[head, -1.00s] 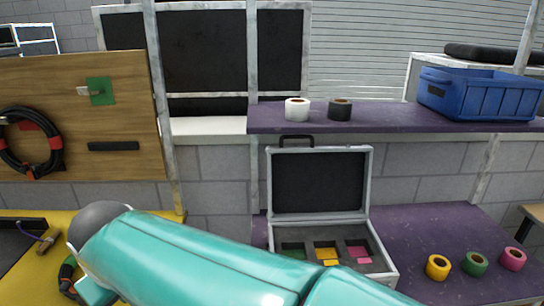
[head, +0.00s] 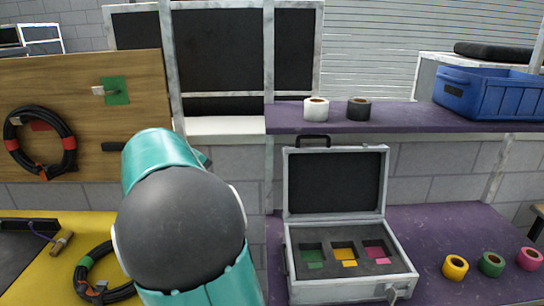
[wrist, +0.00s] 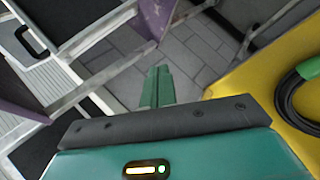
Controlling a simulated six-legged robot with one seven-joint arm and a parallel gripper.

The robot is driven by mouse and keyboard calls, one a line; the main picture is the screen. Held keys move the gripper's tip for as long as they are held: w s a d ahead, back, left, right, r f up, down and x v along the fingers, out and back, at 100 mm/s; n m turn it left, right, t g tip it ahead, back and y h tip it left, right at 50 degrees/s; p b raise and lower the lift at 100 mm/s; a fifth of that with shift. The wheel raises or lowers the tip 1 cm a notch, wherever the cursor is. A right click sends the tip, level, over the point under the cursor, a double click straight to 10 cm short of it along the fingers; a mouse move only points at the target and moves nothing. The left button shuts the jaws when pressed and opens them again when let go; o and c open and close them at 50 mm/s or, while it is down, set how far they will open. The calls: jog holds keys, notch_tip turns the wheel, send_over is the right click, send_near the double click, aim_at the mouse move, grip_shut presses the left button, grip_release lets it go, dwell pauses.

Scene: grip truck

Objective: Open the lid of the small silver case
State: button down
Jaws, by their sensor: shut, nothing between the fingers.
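The small silver case (head: 350,288) sits on the lower purple shelf in the head view. Its lid (head: 335,182) stands open, upright at the back, with a black handle (head: 312,141) on its top edge. In the head view my arm hides the gripper.
Yellow (head: 455,267), green (head: 491,265) and pink (head: 529,258) tape rolls stand right of the case. White (head: 316,109) and black (head: 358,108) rolls and a blue bin (head: 490,93) are on the upper shelf. A coiled cable (head: 90,268) lies on the yellow surface (head: 82,229).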

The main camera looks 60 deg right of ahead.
jog(key=d+m+g+h, duration=0.1)
jog(key=d+g+h, duration=0.6)
jog(key=d, duration=1.4)
jog(key=s+d+f+g+y, duration=0.1)
jog(key=s+d+g+y, duration=0.1)
jog(key=s+d, duration=0.55)
jog(key=a, duration=0.2)
jog(key=r, duration=0.1)
jog(key=shift+s+a+m, duration=0.3)
jog(key=shift+s+a, duration=0.05)
jog(key=shift+a, duration=0.05)
jog(key=shift+a+r, duration=0.1)
jog(key=shift+a, duration=0.05)
jog(key=s+a+r+m+h, duration=0.1)
jog(key=s+a+r+m, duration=0.1)
jog(key=a, duration=0.4)
jog(key=shift+s+r, duration=0.2)
jog(key=shift+s, duration=0.65)
jog(key=shift+w, duration=0.15)
